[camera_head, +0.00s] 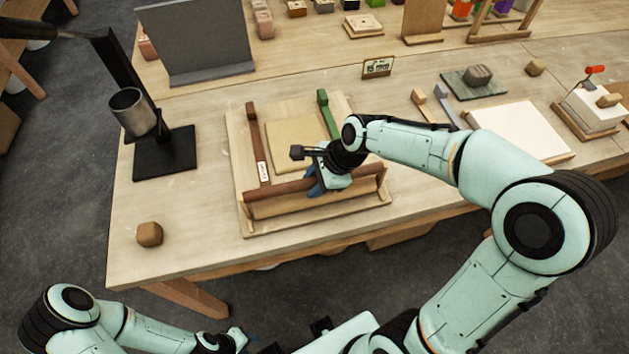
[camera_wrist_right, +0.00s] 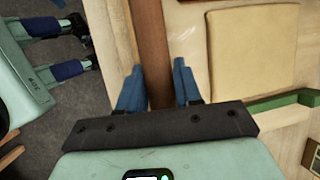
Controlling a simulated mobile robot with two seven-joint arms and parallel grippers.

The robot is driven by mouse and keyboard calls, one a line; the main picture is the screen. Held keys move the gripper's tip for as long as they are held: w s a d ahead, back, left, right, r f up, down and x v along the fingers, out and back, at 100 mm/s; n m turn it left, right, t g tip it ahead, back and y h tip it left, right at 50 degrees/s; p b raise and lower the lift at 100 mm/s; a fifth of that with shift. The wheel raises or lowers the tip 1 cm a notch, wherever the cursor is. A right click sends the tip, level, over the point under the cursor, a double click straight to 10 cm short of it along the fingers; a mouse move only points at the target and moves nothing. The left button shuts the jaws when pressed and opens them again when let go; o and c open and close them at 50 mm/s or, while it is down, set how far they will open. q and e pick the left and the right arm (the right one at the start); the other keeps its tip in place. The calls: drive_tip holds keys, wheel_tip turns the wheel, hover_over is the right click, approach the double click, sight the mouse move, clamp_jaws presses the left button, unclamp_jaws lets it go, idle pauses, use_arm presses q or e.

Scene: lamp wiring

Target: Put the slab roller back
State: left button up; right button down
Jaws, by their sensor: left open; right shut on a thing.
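The slab roller is a brown wooden rod (camera_head: 282,189) lying across the front of a wooden board (camera_head: 240,150), at a low rack (camera_head: 300,208). My right gripper (camera_head: 315,186) is on the rod near its middle, with its blue fingers shut on it. In the right wrist view the rod (camera_wrist_right: 152,45) runs between the two blue fingers (camera_wrist_right: 158,90). Whether the rod rests on the rack or is slightly above it, I cannot tell. My left gripper (camera_head: 240,338) is low in the head view, off the table and empty, open; its fingers are hard to see.
A tan clay slab (camera_head: 291,140) lies on the board between a brown strip (camera_head: 257,140) and a green strip (camera_head: 327,115). A black stand with a metal cup (camera_head: 130,110) is to the left. A clay lump (camera_head: 149,234) sits at front left. Bare table lies between them.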

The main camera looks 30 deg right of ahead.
drive_tip(key=shift+w+r, duration=0.1)
use_arm(q)
drive_tip(key=shift+f, duration=0.1)
use_arm(e)
drive_tip(key=c, duration=0.8)
unclamp_jaws()
drive_tip(key=shift+f, duration=0.2)
drive_tip(key=shift+o, duration=0.2)
drive_tip(key=shift+r, duration=0.3)
use_arm(q)
drive_tip(key=shift+w+r+p, duration=0.7)
drive_tip(key=shift+w+r, duration=0.05)
drive_tip(key=shift+r, duration=0.2)
use_arm(e)
drive_tip(key=v, duration=1.1)
drive_tip(key=shift+d+r, duration=0.25)
drive_tip(key=shift+r, duration=0.05)
use_arm(q)
drive_tip(key=shift+s, duration=0.15)
use_arm(e)
drive_tip(key=shift+s, duration=0.2)
